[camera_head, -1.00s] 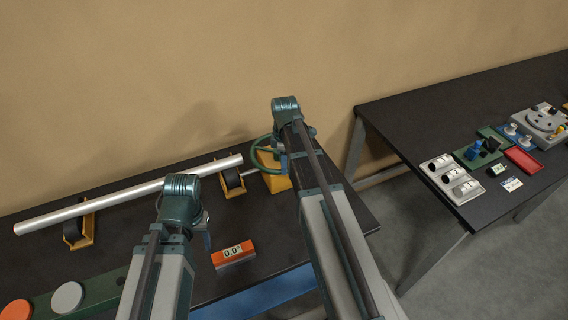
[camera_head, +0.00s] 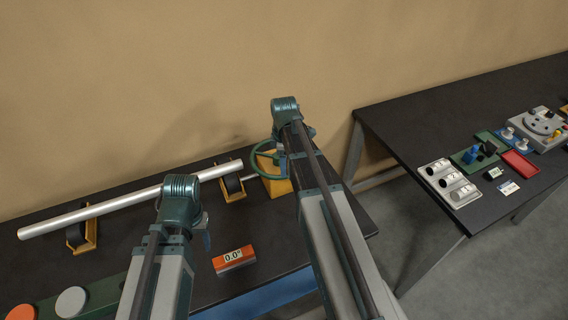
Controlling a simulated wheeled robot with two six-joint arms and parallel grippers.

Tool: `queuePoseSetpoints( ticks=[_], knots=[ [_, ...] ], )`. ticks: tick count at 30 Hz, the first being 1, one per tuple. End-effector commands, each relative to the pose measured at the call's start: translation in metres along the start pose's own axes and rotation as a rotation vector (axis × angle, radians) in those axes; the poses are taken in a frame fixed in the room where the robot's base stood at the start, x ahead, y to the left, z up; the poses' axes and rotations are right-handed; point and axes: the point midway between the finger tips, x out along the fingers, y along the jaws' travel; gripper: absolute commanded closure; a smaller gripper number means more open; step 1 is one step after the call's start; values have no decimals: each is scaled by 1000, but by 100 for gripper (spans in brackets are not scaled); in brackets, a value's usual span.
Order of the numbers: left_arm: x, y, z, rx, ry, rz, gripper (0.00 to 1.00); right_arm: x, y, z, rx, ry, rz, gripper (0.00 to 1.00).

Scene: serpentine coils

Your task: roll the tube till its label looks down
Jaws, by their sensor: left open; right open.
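A long silver tube (camera_head: 130,199) lies across two yellow roller stands, the left stand (camera_head: 90,237) and the right stand (camera_head: 239,191). No label shows on its visible side. A green handwheel (camera_head: 256,163) is mounted on a yellow block (camera_head: 278,187) at the tube's right end. An orange readout box (camera_head: 234,258) shows about 0.0. My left gripper (camera_head: 207,236) is mostly hidden behind its wrist, in front of the tube. My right gripper (camera_head: 283,161) is beside the handwheel's right rim, partly hidden by its arm; I cannot tell whether it touches.
A green panel (camera_head: 103,290) with an orange disc (camera_head: 21,313) and a grey disc (camera_head: 71,300) is at the front left. A second dark table (camera_head: 400,125) at right holds trays, a red tray (camera_head: 520,164) and small parts. A gap separates the tables.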

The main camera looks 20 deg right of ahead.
Motion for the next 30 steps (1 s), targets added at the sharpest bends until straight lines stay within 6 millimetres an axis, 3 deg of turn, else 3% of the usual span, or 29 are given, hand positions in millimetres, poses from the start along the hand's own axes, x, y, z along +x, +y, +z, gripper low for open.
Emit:
queuePoseSetpoints(
  ticks=[1,18,24,30],
  knots=[
    [-14,-1,1,-1,0,0,42,-14,0,0,0,0,0,42],
    [-98,-9,6,-8,-2,2,42,-98,2,0,1,0,2,42],
    [-112,-10,7,-6,-3,2,42,-113,2,0,1,0,2,42],
    [-112,-10,7,-5,-3,2,42,-113,2,0,1,0,2,42]
  ],
)
